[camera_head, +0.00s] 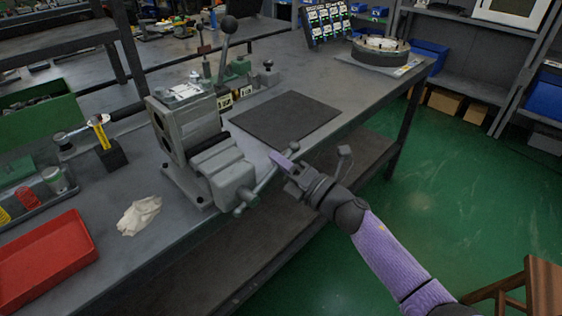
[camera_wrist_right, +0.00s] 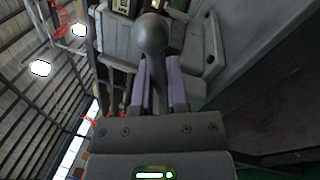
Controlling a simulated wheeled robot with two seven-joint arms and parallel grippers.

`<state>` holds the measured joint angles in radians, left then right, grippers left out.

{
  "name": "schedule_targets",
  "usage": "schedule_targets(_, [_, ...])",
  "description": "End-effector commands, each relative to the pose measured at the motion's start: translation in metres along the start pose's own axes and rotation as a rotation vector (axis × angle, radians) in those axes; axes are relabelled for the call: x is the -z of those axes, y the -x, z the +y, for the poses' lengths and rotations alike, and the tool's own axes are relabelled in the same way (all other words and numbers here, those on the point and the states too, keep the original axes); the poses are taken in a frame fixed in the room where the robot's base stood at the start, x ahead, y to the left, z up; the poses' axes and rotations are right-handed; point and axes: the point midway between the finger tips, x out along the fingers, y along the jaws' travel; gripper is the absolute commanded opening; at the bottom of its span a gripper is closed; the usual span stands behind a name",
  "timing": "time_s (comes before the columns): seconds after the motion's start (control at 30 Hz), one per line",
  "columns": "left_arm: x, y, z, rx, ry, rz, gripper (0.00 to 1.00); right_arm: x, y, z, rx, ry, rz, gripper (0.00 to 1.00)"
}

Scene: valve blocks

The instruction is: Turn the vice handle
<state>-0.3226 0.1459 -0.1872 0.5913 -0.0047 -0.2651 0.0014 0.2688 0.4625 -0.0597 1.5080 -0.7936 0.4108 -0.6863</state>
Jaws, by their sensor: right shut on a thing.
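The grey vice (camera_head: 220,165) is mounted at the front edge of the workbench. Its handle (camera_head: 266,180) is a bar through the screw head, slanting up to the right to a ball end. My right gripper (camera_head: 285,163) is at that upper end, with its lilac fingers around the bar. In the right wrist view the ball end of the handle (camera_wrist_right: 150,34) shows large, and the right gripper (camera_wrist_right: 158,85) is shut on the bar just below it. The vice body (camera_wrist_right: 195,55) shows behind. My left gripper is not in view.
A dark mat (camera_head: 285,117) lies on the workbench behind the handle. A red tray (camera_head: 45,260), a white cloth (camera_head: 139,215) and a green bin (camera_head: 40,118) are at the left. A round fixture (camera_head: 380,50) stands at the far right end. The green floor is open at the right.

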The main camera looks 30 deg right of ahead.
Motion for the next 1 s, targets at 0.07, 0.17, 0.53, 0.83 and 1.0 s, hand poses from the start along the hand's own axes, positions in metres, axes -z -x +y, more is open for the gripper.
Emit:
schedule_targets(0.07, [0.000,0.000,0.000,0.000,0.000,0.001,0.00,0.000,0.000,0.000,0.000,0.001,0.001,0.00])
schedule_targets(0.17, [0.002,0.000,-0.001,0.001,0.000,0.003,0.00,0.000,0.000,0.000,0.000,0.001,0.001,0.00])
schedule_targets(0.53, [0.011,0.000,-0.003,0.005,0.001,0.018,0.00,0.000,0.000,0.000,0.000,-0.001,0.001,0.52])
schedule_targets(0.83, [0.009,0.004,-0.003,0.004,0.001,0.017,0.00,0.000,0.019,0.000,0.003,-0.002,0.001,0.52])
schedule_targets(1.0, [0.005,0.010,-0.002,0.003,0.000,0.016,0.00,0.000,0.060,0.000,0.004,-0.003,0.000,0.52])
